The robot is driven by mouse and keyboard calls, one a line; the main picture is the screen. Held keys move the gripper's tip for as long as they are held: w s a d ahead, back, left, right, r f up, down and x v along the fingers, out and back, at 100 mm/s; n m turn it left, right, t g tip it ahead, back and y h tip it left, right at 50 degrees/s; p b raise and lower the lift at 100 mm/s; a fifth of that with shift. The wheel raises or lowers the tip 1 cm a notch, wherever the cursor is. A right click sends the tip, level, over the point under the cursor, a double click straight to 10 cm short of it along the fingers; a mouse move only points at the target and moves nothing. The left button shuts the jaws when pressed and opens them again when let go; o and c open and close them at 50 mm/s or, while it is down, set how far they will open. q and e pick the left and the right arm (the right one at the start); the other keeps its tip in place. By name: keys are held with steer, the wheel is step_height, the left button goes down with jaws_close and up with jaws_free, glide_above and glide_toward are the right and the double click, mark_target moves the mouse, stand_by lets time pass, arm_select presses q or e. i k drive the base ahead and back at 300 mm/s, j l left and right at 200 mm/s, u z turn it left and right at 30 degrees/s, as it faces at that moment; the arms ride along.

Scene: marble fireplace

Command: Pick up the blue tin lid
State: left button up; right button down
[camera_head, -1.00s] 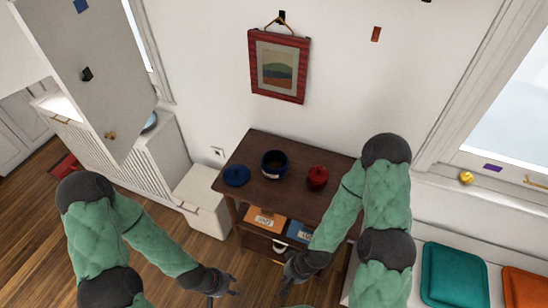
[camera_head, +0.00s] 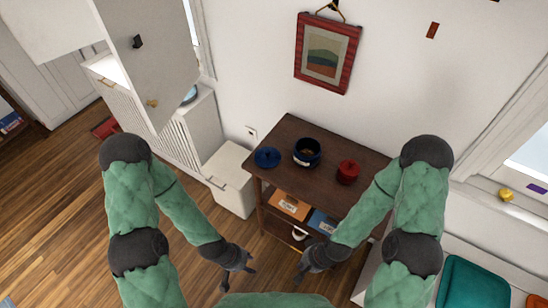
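The blue tin lid (camera_head: 267,157) lies on the left end of the dark wooden table (camera_head: 291,127), with a small knob on top. Next to it on the right stands the open dark blue tin (camera_head: 307,153), with something brown inside. My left gripper (camera_head: 238,275) is low, in front of the table and below the lid, apart from it. Its fingers look spread and empty. My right gripper (camera_head: 302,274) is low in front of the table's lower shelves, also apart from the lid. Its fingers look spread with nothing between them.
A red lidded pot (camera_head: 348,172) stands right of the tin. Orange (camera_head: 289,205) and blue (camera_head: 322,222) boxes sit on the shelf below. A white bin (camera_head: 231,179) stands left of the table. A framed picture (camera_head: 325,56) hangs above. Wooden floor is free at the left.

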mark_target(265, 156)
steer(key=i+j, duration=0.15)
steer(key=j, duration=0.2)
steer(key=i+j+z, duration=0.1)
steer(key=j, duration=0.25)
steer(key=i+j, duration=0.2)
steer(key=j, duration=0.15)
steer(key=i+j+z, duration=0.1)
steer(key=j, duration=0.25)
steer(key=i+j, duration=0.2)
steer(key=j, duration=0.15)
